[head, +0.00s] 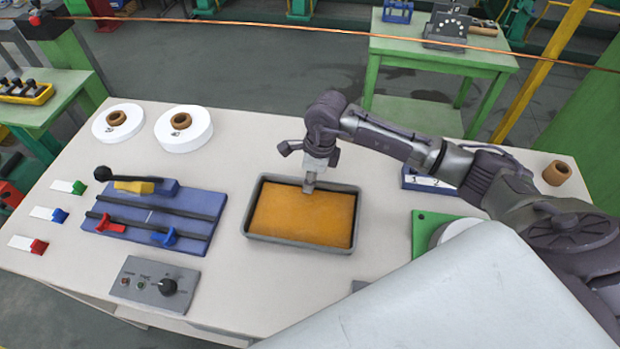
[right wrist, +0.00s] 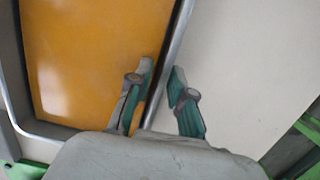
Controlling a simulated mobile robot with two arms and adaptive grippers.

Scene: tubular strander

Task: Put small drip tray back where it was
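The small drip tray (head: 247,237) is a dark grey, shallow rectangular tray with an orange floor or filling. It lies flat on the pale worktable in the head view. In the right wrist view its rim (right wrist: 179,27) runs between the fingers. My right gripper (head: 309,187) points down at the tray's far rim, right of the middle. In the right wrist view the right gripper (right wrist: 162,76) looks open, one finger over the orange inside and one outside the rim. Contact with the rim cannot be told. My left gripper is out of view.
The pale worktable (head: 255,292) holds a blue fixture (head: 200,205) left of the tray, a grey control box (head: 155,287) in front and two white spools (head: 184,130) behind. A blue box (head: 430,181) and green plate (head: 424,229) lie right. A copper wire (head: 330,29) crosses high up.

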